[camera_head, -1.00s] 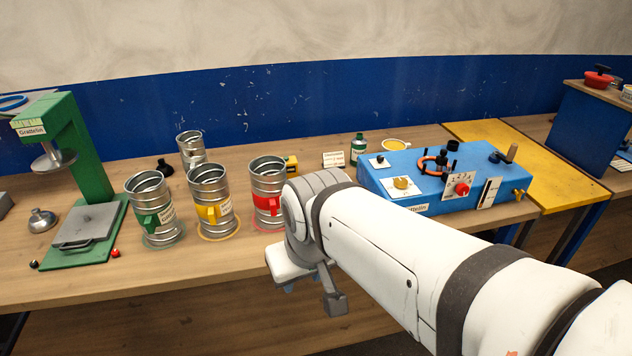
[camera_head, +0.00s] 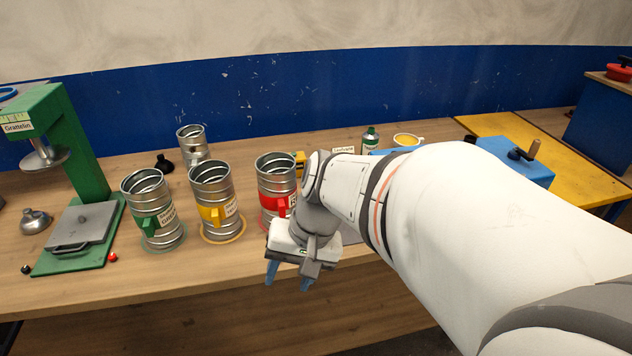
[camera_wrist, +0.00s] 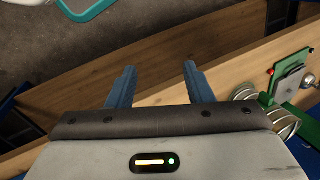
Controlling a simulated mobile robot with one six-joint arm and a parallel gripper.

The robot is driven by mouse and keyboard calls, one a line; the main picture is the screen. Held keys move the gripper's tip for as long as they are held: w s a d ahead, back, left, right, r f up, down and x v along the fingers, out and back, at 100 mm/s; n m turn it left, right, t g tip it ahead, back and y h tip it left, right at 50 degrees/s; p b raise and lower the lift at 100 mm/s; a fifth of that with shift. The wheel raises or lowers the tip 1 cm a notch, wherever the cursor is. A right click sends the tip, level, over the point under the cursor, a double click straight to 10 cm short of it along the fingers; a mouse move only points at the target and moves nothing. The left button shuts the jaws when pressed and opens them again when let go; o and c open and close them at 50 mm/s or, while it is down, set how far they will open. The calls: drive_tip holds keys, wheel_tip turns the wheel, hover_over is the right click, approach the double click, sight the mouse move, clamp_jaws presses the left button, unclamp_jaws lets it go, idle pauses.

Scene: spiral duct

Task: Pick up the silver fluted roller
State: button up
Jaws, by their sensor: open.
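I cannot single out a silver fluted roller with certainty. Silver ribbed cylinders stand upright on the bench: one with a green handle (camera_head: 150,190), one with a yellow handle (camera_head: 210,180), one with a red handle (camera_head: 272,170), and a smaller one (camera_head: 191,133) behind. My gripper (camera_head: 288,279) is open and empty, past the bench's front edge, below and right of the red-handled cylinder. In the wrist view its blue fingers (camera_wrist: 160,72) are apart with nothing between them. Silver ribbed pieces (camera_wrist: 281,124) show there at right. My arm hides much of the blue box.
The wooden bench (camera_head: 90,290) carries a green press (camera_head: 70,150) at left, with a silver knobbed piece (camera_head: 34,220) beside it. A yellow table (camera_head: 500,125) adjoins at right.

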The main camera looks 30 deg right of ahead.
drive_tip(key=w+d+f+m+t+y+b, duration=0.5)
drive_tip(key=w+f+m+y, duration=0.2)
drive_tip(key=w+m, duration=0.5)
drive_tip(key=d+f+m+t+h+b, duration=0.1)
drive_tip(key=d+f+m+t+h, duration=0.2)
drive_tip(key=d+m, duration=0.3)
drive_tip(key=w+d+f+m+t+h+b, duration=0.1)
drive_tip(key=d+f+m+t+h, duration=0.2)
drive_tip(key=d, duration=0.9)
drive_tip(key=d+f+m+t+h+b, duration=0.1)
drive_tip(key=d+m+t+h, duration=0.3)
drive_tip(key=d+m, duration=0.5)
drive_tip(key=shift+w+d+f+m+t, duration=0.1)
drive_tip(key=shift+w+f+m+t, duration=0.1)
drive_tip(key=shift+f+t, duration=0.25)
drive_tip(key=shift+w+d+f+m+t, duration=0.1)
drive_tip(key=shift+w+f+t, duration=0.1)
drive_tip(key=shift+f+t, duration=0.25)
drive_tip(key=w+p, duration=0.1)
drive_tip(key=w, duration=0.6)
drive_tip(key=shift+w, duration=0.25)
drive_tip(key=shift+f, duration=0.1)
drive_tip(key=shift+c, duration=0.6)
clamp_jaws()
